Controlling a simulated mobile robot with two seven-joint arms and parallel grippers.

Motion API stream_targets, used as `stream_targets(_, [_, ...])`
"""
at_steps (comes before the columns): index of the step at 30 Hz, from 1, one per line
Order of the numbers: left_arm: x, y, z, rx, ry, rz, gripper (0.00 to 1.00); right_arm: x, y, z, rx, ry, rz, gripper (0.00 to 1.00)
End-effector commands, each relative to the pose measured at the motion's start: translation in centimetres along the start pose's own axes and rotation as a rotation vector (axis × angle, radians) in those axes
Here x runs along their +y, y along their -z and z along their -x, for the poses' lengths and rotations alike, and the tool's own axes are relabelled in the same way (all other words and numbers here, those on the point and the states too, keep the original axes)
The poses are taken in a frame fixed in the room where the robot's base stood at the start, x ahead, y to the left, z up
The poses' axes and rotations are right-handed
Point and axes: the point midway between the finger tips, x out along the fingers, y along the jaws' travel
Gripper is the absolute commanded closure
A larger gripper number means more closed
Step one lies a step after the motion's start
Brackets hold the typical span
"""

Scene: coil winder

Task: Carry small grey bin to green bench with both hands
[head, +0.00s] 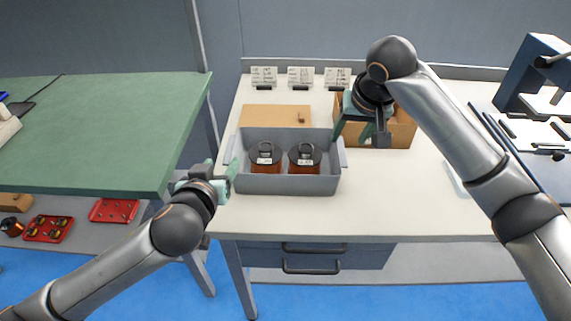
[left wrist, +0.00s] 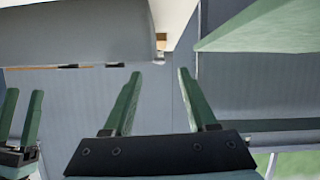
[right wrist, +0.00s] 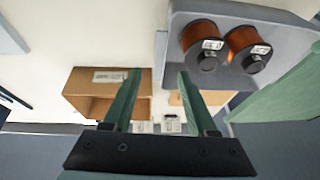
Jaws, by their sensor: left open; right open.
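The small grey bin (head: 325,184) stands on the white table with two copper coils (head: 264,158) with black tops inside. It fills the upper left of the left wrist view (left wrist: 75,35) and the upper right of the right wrist view (right wrist: 285,65). My left gripper (head: 230,176) is open and empty, close by the bin's left end. I cannot tell if it touches. My right gripper (head: 359,137) is open and empty, beyond the bin's right end and in front of a cardboard box. The green bench (head: 100,125) is at the left, its near part clear.
The cardboard box (head: 402,128) stands behind and right of the bin. A flat brown board (head: 277,115) lies behind it, with label cards (head: 300,76) at the back. Red trays (head: 48,228) sit below the bench. A gap separates bench and white table (head: 440,215).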

Motion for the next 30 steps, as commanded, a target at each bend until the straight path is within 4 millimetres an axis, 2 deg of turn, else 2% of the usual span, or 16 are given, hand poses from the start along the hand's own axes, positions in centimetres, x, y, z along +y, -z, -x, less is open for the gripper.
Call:
stream_targets(3, [-0.1,0.1,-2.3,0.001,0.003,-0.001,0.42,0.1,-0.1,-2.3,-0.003,-0.002,-0.001,0.42])
stream_targets(9, [0.0,0.1,-5.7,0.000,0.002,0.000,0.42,0.0,0.0,-5.7,-0.002,-0.001,-0.001,0.42])
stream_targets(15, [0.0,0.1,-8.1,0.000,0.000,0.001,0.42,0.0,0.0,-8.1,-0.002,0.000,-0.001,0.42])
stream_targets(21, [0.1,0.0,-9.2,0.000,-0.001,0.000,0.42,0.0,0.0,-9.2,0.000,0.000,0.000,0.42])
stream_targets(30, [0.1,0.0,-9.3,0.000,-0.001,0.001,0.42,0.0,0.0,-9.3,0.001,0.000,0.000,0.42])
